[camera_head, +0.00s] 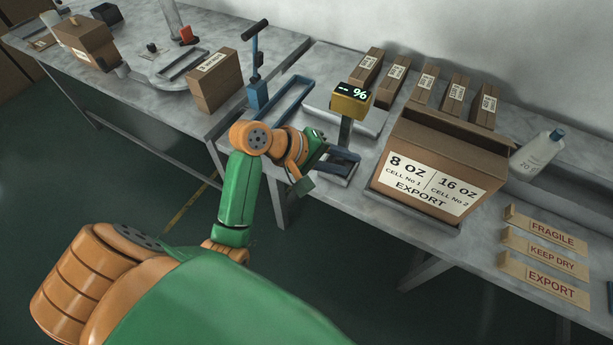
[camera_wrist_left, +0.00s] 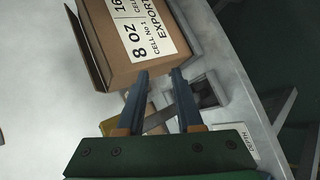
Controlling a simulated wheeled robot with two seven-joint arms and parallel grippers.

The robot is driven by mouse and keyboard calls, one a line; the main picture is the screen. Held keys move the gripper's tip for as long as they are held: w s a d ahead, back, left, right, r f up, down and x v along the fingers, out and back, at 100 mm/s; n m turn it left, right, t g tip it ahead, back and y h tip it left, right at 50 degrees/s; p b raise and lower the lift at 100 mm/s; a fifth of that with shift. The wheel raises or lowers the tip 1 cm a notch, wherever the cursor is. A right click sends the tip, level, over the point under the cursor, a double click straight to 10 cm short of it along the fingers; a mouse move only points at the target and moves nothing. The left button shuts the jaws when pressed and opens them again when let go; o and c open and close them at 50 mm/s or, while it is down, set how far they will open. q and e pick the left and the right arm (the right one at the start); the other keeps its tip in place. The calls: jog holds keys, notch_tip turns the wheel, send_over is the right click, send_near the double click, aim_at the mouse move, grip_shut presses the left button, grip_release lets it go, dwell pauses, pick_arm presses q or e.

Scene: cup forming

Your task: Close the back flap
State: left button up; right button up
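The brown carton (camera_head: 430,180) stands on the bench at the right in the head view, with a white label reading 8 OZ, 16 OZ and EXPORT on its front. Its back flap (camera_head: 455,128) stands up along the far top edge. In the left wrist view the carton (camera_wrist_left: 118,65) is at the top, and a flap (camera_wrist_left: 87,45) sticks out from its left edge. My left gripper (camera_head: 342,165) is left of the carton in the head view. In the wrist view its two fingers (camera_wrist_left: 160,75) are apart with no object held between them. My right gripper is out of view.
A yellow percent display (camera_head: 350,103) on a post stands close by my left gripper. Several small cartons (camera_head: 425,82) line the wall behind. A white bottle (camera_head: 537,152) is right of the carton. FRAGILE, KEEP DRY and EXPORT strips (camera_head: 543,262) lie at the right front.

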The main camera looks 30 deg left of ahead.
pick_arm(q)
jog(key=s+a+f+m+g+y, duration=0.1)
jog(key=s+f+m+y, duration=0.2)
jog(key=s+f, duration=0.2)
notch_tip(320, 180, down, 2)
jog(key=shift+s+f+m, duration=0.15)
jog(key=shift+s+m, duration=0.15)
jog(key=shift+m, duration=0.1)
